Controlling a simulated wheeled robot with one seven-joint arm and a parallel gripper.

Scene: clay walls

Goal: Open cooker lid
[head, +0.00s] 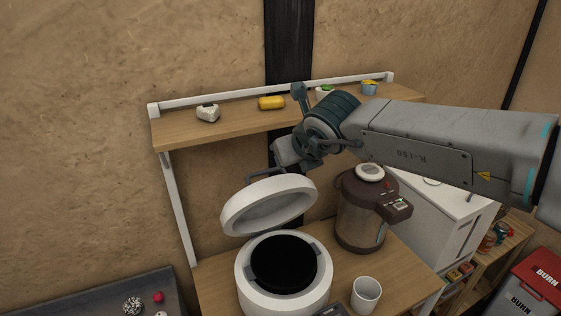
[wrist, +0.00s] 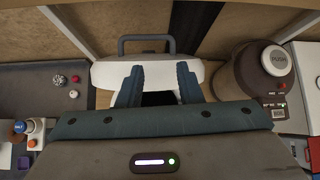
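The white cooker (head: 252,299) stands on the wooden table, its black inner pot (head: 288,265) exposed. Its round white lid (head: 268,205) is raised and tilted above the pot, underside showing. The lid's edge (wrist: 108,72) and dark bar handle (wrist: 147,40) also show in the wrist view. My gripper (wrist: 160,85) is open, its two blue fingers apart with nothing held between them. The fingers overlap the lid's near edge in the wrist view; I cannot tell whether they touch it. In the head view my gripper is behind and above the lid, its fingertips not clear.
A brown and steel water dispenser (head: 360,225) stands right of the cooker, with a white cup (head: 366,294) in front. A wooden shelf (head: 230,128) with several small items runs behind. A dark tray table (head: 110,298) is at left, and a white cabinet (head: 440,220) at right.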

